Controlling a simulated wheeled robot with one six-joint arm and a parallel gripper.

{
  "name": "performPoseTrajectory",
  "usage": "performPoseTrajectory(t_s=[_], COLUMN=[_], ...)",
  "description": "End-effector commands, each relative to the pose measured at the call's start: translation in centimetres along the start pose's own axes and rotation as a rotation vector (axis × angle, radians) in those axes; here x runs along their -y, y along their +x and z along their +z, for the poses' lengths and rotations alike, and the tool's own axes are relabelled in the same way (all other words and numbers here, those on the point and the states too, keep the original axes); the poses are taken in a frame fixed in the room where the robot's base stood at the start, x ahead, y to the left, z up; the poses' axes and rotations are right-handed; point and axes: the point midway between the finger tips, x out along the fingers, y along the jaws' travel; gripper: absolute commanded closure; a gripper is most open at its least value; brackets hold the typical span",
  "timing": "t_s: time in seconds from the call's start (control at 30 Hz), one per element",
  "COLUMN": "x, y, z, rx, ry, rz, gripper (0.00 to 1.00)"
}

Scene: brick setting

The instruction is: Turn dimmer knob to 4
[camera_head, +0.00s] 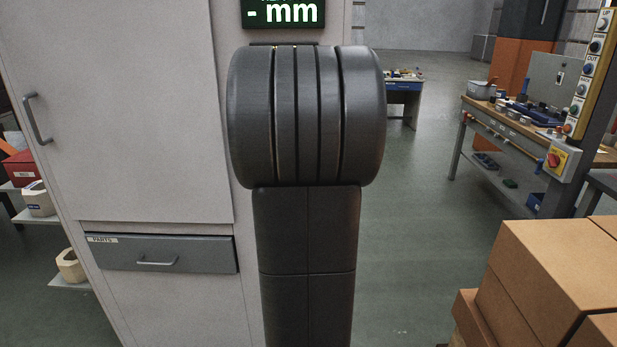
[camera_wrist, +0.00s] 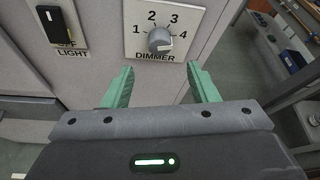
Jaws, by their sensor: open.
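The dimmer knob (camera_wrist: 160,40) is a round grey knob on a pale plate (camera_wrist: 187,14) marked 1 to 4, with DIMMER printed below. A short pale mark shows on its lower right part; I cannot tell exactly which number it points to. My gripper (camera_wrist: 160,72) is open, with its two green fingers spread below the knob in the wrist view. Nothing is between the fingers, and they appear apart from the knob. In the head view my arm fills the middle, and neither the knob nor the gripper shows.
A light switch (camera_wrist: 61,26) sits left of the dimmer on the same cabinet. The head view shows the cabinet (camera_head: 120,110) with a parts drawer (camera_head: 200,254), a workbench (camera_head: 520,128) at right, and cardboard boxes (camera_head: 550,265) at lower right. Floor between is clear.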

Motion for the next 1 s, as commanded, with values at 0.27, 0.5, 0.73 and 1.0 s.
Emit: performPoseTrajectory(t_s=[0.27,0.5,0.73,1.0], x=[0.1,0.0,0.0,0.0], y=[-4.7,-5.9,-5.9,-4.7], z=[0.2,0.0,-0.1,-0.2], rx=[0.0,-0.001,-0.001,-0.002], ry=[0.0,0.0,0.0,0.0], rz=[-0.001,0.0,0.0,-0.001], gripper=[0.47,0.47,0.47,0.47])
